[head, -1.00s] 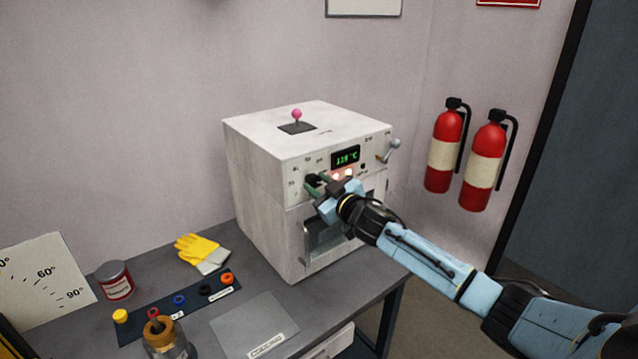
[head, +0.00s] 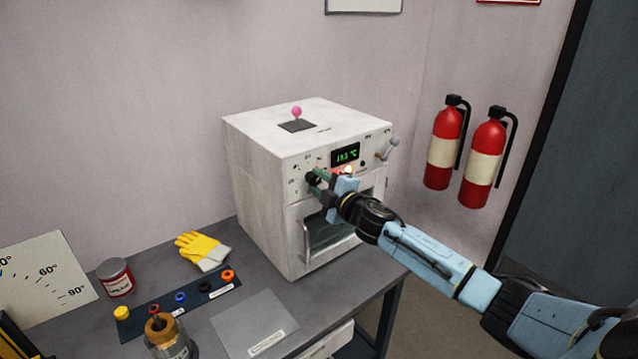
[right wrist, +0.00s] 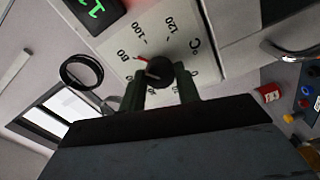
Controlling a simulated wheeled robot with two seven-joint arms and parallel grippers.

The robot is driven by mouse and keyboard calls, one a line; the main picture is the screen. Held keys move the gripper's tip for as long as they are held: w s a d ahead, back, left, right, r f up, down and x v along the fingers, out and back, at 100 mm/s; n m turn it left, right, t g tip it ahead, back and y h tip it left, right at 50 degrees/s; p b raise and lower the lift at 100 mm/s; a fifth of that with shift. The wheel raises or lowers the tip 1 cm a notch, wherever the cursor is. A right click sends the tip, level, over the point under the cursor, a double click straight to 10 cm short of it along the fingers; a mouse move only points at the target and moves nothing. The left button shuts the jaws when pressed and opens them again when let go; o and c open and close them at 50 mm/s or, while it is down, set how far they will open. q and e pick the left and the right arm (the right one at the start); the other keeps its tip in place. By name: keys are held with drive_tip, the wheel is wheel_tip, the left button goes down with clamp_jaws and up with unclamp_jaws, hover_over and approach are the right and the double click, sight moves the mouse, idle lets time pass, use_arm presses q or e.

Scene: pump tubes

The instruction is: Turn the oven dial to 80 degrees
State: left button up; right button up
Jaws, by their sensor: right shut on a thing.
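The white oven (head: 265,195) stands on the grey bench, with its front panel turned to the right. Its black dial (head: 313,179) is at the left of the panel, below the green display (head: 345,155), which seems to read about 113 °C. My right gripper (head: 318,182) is shut on the dial. In the right wrist view, the dial (right wrist: 158,72) sits between the two fingers (right wrist: 161,92), over a white scale plate (right wrist: 150,40) with printed numbers and a red mark. The lower part of the scale is hidden by my fingers. My left gripper is out of view.
A silver lever (head: 388,149) is at the panel's right, and the oven door handle (head: 306,240) is below the dial. A yellow glove (head: 200,248), a tin (head: 116,278) and a dark strip with coloured rings (head: 195,300) lie left on the bench.

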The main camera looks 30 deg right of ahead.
drive_tip(key=shift+n, duration=0.7)
drive_tip(key=o, duration=1)
drive_tip(key=s, duration=0.9)
drive_tip(key=s+d+b, duration=0.1)
drive_tip(key=s, duration=0.3)
drive_tip(key=shift+s+f, duration=0.15)
